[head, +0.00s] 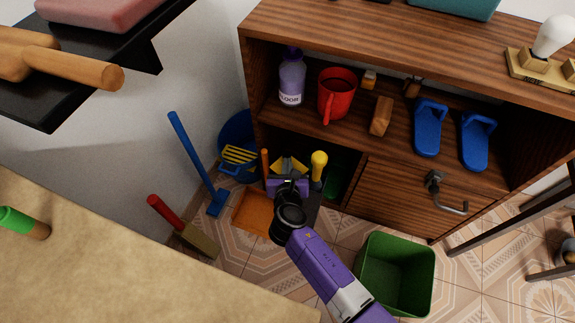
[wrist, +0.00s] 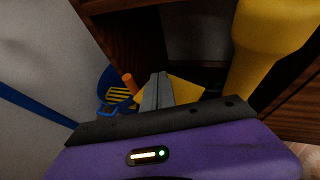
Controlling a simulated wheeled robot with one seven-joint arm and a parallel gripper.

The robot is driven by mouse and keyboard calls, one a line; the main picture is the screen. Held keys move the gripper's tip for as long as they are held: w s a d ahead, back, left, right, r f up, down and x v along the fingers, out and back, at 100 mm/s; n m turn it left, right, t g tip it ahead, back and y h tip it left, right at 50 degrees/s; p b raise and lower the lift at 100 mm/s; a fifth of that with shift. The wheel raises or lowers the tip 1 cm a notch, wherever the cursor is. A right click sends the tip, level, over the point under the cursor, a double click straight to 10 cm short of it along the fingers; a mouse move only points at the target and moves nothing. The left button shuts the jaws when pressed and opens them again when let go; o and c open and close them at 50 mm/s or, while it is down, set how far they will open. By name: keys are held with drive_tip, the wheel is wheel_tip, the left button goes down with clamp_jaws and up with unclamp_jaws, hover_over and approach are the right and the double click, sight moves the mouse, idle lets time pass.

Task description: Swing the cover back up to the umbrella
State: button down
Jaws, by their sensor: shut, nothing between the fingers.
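My gripper (head: 288,170) reaches down into the lower left opening of the wooden cabinet, and its purple body hides part of that opening. In the wrist view its two grey fingers (wrist: 157,93) are together with nothing between them, in front of a yellow surface (wrist: 186,92). A yellow rounded upright thing (head: 319,164), possibly the umbrella, stands just right of my gripper. It looms large at the right in the wrist view (wrist: 262,50), apart from the fingers. I cannot clearly identify the cover. A flat orange piece (head: 254,213) lies low, left of my wrist.
A blue bucket (head: 235,129) and a blue-handled tool (head: 190,150) stand left of the cabinet (head: 350,150). A red-handled brush (head: 180,222) lies nearby. A closed drawer or door with a grey handle (head: 446,192) is to the right. A green bin (head: 372,262) stands on the floor.

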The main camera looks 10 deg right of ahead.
drive_tip(key=shift+w+m+h+b, duration=0.2)
drive_tip(key=shift+m+h+b, duration=0.15)
drive_tip(key=shift+m+h, duration=0.4)
drive_tip(key=shift+w+d+m+g+h+b, duration=0.15)
drive_tip(key=shift+w+m+g+h+b, duration=0.1)
drive_tip(key=shift+m+h, duration=0.35)
drive_tip(key=shift+w+d+m+g+h+b, duration=0.1)
drive_tip(key=shift+m+g+h, duration=0.15)
drive_tip(key=shift+m+h, duration=0.3)
drive_tip(key=shift+w+d+r+m+g+h, duration=0.1)
drive_tip(key=shift+d+m+g+h, duration=0.1)
drive_tip(key=shift+m+g+h, duration=0.4)
drive_tip(key=shift+d+p, duration=0.2)
drive_tip(key=shift+p, duration=0.1)
drive_tip(key=shift+w, duration=0.1)
drive_tip(key=shift+s+a+p, duration=0.3)
drive_tip(key=shift+s+p, duration=0.4)
drive_tip(key=shift+s, duration=0.1)
